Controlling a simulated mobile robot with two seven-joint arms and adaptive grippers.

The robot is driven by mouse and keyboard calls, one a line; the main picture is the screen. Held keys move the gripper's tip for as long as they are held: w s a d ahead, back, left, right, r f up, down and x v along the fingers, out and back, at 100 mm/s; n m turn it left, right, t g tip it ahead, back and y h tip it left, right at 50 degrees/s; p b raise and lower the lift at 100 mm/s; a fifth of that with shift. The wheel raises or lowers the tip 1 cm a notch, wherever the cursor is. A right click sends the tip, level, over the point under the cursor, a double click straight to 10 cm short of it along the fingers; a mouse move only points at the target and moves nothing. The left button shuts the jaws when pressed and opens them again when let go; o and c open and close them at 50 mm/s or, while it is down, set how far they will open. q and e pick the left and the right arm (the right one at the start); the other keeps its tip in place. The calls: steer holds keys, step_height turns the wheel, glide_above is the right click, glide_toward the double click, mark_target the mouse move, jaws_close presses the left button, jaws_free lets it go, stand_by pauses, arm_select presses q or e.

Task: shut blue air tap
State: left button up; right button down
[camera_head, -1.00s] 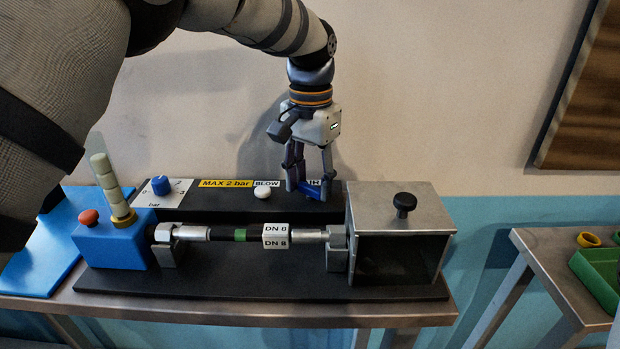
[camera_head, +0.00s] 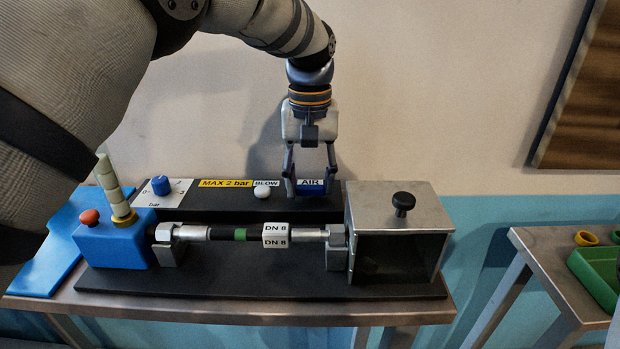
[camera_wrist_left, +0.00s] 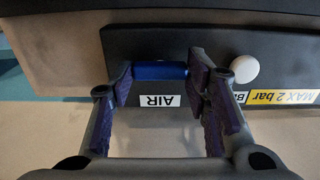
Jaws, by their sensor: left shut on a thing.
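The blue air tap (camera_head: 311,188) is on the black panel, beside the AIR label (camera_head: 311,182). In the left wrist view its handle is a blue bar (camera_wrist_left: 160,71) lying crosswise, parallel to the AIR label (camera_wrist_left: 160,100). My left gripper (camera_head: 310,184) points down over the tap and is shut on it, with one finger at each end of the bar. The purple finger pads of the left gripper (camera_wrist_left: 162,84) stand apart by the bar's length. My right gripper is not in view.
A white BLOW button (camera_head: 262,193) sits just left of the tap. Further left are the blue pressure knob (camera_head: 161,185) and a blue box (camera_head: 112,243) with a red button (camera_head: 89,216). A metal box (camera_head: 400,205) with a black knob stands close on the right.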

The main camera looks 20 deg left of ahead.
mark_target(310, 186)
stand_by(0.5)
arm_select(q)
steer(key=o, duration=1.2)
steer(key=shift+c, duration=0.2)
steer(key=shift+r, duration=0.1)
step_height(310, 186, up, 12)
